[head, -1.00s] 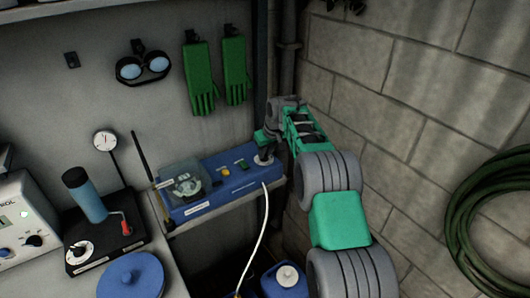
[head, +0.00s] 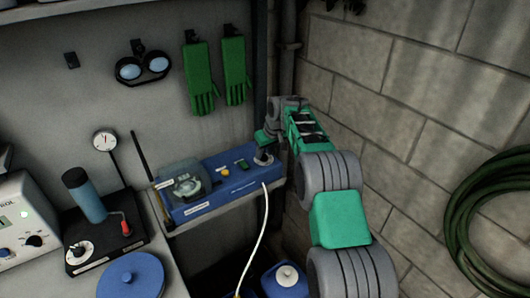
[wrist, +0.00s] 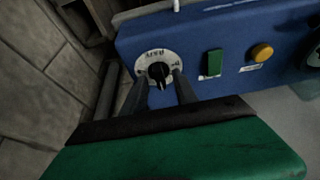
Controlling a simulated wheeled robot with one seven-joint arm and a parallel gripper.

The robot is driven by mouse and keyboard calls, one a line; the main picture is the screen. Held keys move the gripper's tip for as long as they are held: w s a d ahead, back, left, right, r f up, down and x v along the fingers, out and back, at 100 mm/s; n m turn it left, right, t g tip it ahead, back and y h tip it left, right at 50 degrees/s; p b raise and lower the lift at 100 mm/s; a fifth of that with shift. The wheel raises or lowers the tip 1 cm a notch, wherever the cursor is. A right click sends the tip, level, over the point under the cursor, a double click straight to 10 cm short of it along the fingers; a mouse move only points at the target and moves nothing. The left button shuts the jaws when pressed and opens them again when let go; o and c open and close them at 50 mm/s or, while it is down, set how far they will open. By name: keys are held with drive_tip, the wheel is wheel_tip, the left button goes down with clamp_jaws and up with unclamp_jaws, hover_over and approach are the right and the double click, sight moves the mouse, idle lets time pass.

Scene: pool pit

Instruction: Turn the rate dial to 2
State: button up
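The rate dial is a dark knob (wrist: 158,72) on a round white scale at one end of a blue pump box (wrist: 215,40). In the head view the dial (head: 264,159) is at the box's right end, partly hidden by my gripper. In the wrist view my gripper (wrist: 162,82) has its two dark fingers apart, one on each side of the knob. Contact with the knob cannot be made out. The scale's numbers are too small to read, and the knob's setting is unclear.
A green switch (wrist: 214,63) and a yellow button (wrist: 262,52) sit beside the dial. A clear-covered pump head (head: 186,184) is at the box's left end. A block wall (head: 400,90) stands close on the right. A white tube (head: 263,215) hangs in front.

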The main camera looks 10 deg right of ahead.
sight(269, 164)
drive_tip(key=b+v, duration=0.1)
drive_tip(key=v, duration=0.6)
drive_tip(key=shift+r, duration=0.35)
drive_tip(key=shift+s+r, duration=0.1)
drive_tip(key=shift+s, duration=0.05)
drive_tip(key=s+a+r+m, duration=0.1)
drive_tip(key=s+r, duration=0.2)
drive_tip(key=s, duration=0.7)
drive_tip(key=s+a+r+m, duration=0.15)
drive_tip(key=s+r, duration=0.25)
drive_tip(key=s, duration=0.6)
drive_tip(key=s+f+m+h, duration=0.1)
drive_tip(key=s+f, duration=0.2)
drive_tip(key=s, duration=0.6)
drive_tip(key=s+d+f, duration=0.1)
drive_tip(key=s+f, duration=0.3)
drive_tip(key=s, duration=0.6)
drive_tip(key=shift+f+m+h, duration=0.3)
drive_tip(key=shift+m+h, duration=0.05)
drive_tip(key=shift+h, duration=0.05)
